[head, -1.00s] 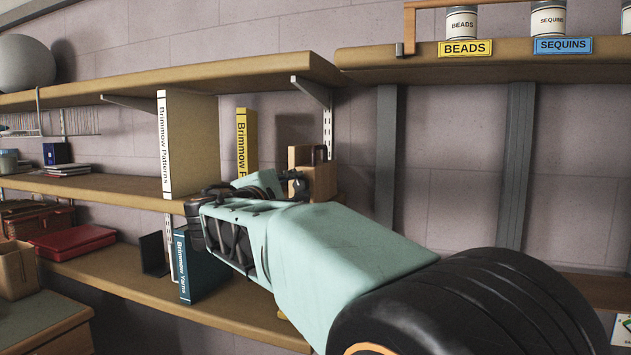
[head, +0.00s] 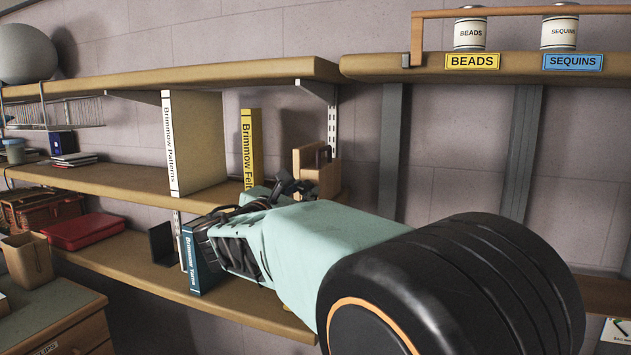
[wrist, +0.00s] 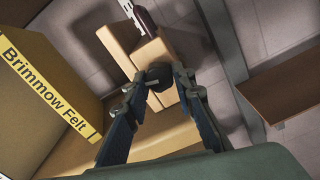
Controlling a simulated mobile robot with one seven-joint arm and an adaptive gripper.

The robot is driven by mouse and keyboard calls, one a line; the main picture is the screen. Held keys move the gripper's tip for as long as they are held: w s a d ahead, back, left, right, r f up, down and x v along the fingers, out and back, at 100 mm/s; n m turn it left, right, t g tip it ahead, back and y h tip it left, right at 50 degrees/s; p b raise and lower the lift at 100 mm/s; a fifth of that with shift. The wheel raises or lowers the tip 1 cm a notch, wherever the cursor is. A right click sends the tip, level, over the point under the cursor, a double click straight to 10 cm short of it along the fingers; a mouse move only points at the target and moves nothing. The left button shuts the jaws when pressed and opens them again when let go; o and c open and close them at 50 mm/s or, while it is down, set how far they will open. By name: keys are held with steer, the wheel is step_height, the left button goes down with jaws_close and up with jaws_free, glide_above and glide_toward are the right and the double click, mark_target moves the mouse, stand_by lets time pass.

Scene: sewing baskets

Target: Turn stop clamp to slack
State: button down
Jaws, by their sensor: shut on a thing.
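The stop clamp is a light wooden block (head: 318,174) at the right end of the middle shelf, with a dark curved part on top. It also shows in the wrist view as pale wooden pieces (wrist: 118,50) with a dark round knob (wrist: 159,74) in front. My gripper (wrist: 160,82) has its two fingers on either side of this knob and is shut on it. In the head view my gripper (head: 288,187) is at the near side of the block, partly hidden by my arm. The clamp's exact setting cannot be told.
A yellow Brimmow Felt book (head: 250,150) stands left of the clamp, also close by in the wrist view. A white-spined Brimmow Patterns book (head: 170,143) stands farther left. A blue book (head: 200,258) is below. The upper shelf (head: 200,80) overhangs.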

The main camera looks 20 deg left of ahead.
steer(key=shift+n+p, duration=1.1)
steer(key=shift+n, duration=0.4)
steer(key=shift+f, duration=0.1)
steer(key=c, duration=1.6)
jaws_free()
steer(key=s, duration=1.2)
steer(key=shift+a, duration=0.4)
